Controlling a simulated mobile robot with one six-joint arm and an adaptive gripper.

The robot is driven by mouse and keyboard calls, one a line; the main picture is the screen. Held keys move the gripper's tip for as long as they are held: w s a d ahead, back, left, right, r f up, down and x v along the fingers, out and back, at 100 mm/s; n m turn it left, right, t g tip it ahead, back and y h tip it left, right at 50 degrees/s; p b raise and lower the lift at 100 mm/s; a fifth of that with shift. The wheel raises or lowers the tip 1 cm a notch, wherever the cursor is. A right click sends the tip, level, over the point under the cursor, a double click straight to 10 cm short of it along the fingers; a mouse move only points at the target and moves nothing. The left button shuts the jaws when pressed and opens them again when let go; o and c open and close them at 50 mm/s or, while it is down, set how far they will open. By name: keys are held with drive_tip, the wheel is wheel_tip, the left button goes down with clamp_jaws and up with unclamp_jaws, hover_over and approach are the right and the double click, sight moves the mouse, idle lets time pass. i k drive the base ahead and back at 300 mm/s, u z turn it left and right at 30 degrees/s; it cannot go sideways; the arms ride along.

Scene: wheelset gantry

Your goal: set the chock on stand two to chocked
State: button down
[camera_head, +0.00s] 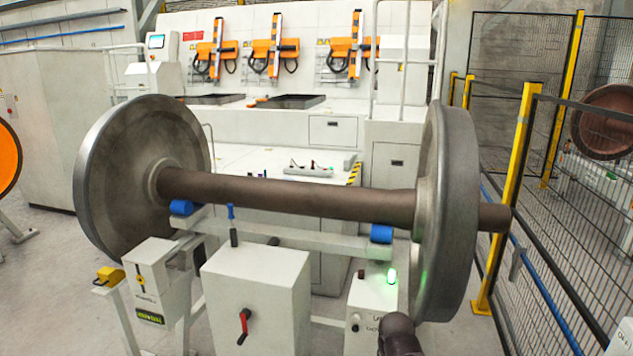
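A large wheelset, a brown axle (290,196) with a grey wheel at each end, rests above a white stand frame (290,236) with blue rollers (381,233). In front stands a white box (255,290) with a red-handled lever (244,326) on its face and a blue-handled lever (232,225) upright on top. To its right, a small control box (363,305) has a lit green lamp (391,276), knobs and labels too small to read surely. I cannot tell which part is the chock on stand two. A dark rounded part, seemingly my gripper (398,338), shows at the bottom edge; no fingers can be made out.
A white box with a yellow switch (141,280) and a yellow piece (109,276) stand at left. A yellow-posted mesh fence (560,200) closes off the right. A white workbench (270,165) with orange tools above stands behind. Grey floor shows at left.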

sight(109, 277)
drive_tip(key=u, duration=1.85)
drive_tip(key=i, duration=2.45)
drive_tip(key=z, duration=0.5)
